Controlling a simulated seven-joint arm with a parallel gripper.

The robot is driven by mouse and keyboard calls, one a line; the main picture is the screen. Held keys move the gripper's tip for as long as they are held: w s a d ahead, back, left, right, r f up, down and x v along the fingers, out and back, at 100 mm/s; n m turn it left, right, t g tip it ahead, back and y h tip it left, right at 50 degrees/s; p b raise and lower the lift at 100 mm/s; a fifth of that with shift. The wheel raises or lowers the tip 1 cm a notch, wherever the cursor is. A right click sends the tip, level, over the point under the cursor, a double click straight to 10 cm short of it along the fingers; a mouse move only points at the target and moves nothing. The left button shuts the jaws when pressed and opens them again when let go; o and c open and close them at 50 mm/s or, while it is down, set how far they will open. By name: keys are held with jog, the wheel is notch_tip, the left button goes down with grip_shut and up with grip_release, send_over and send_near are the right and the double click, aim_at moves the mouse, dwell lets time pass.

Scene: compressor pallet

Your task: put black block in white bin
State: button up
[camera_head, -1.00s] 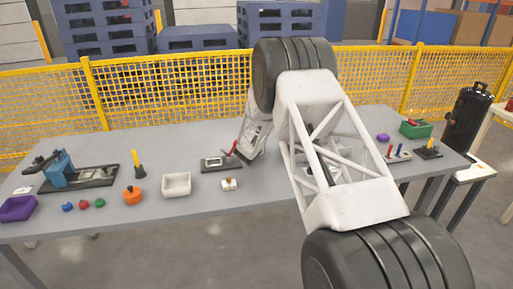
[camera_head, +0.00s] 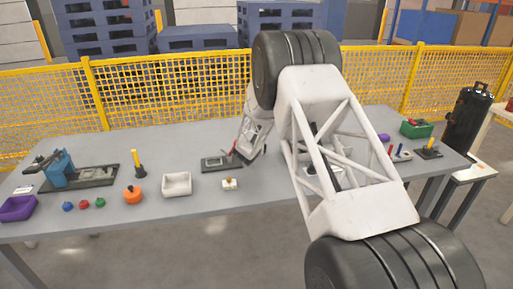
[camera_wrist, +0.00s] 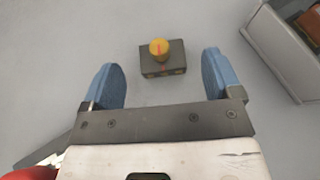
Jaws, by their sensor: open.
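A small dark block (camera_wrist: 163,68) with a round yellow knob on top lies on the grey table in the wrist view, ahead of and between my fingers. In the head view a small block with a knob (camera_head: 229,184) stands right of the white bin; it looks paler there.
A dark fixture (camera_head: 214,164) with a red handle stands close to my gripper. An orange knobbed object (camera_head: 133,195), small coloured pieces and a purple tray (camera_head: 17,208) lie to the left. A green bin (camera_head: 416,129) stands far right. Bare table lies around the block.

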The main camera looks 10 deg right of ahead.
jog(key=shift+v, duration=4.8)
jog(key=s+d+r+m+g+h, duration=0.1)
jog(key=s+d+r+m+g, duration=0.25)
jog(key=s+r+m, duration=0.65)
jog(key=s+d+r+m+g+h, duration=0.2)
jog(key=s+d+r+m, duration=0.35)
jog(key=s+r, duration=0.8)
jog(key=s+a+m+g+y, duration=0.1)
jog(key=s+a+m+y, duration=0.2)
jog(key=s, duration=0.9)
jog(key=s+a+m+g+y, duration=0.1)
jog(key=s+a+m+y, duration=0.1)
jog(key=s+m, duration=0.5)
jog(key=s+a+m+g+y, duration=0.1)
jog(key=s+a+m+y, duration=0.2)
jog(key=s, duration=1.6)
jog(key=a+m, duration=0.2)
jog(key=shift+r+m+y, duration=0.3)
jog(key=shift+m, duration=0.05)
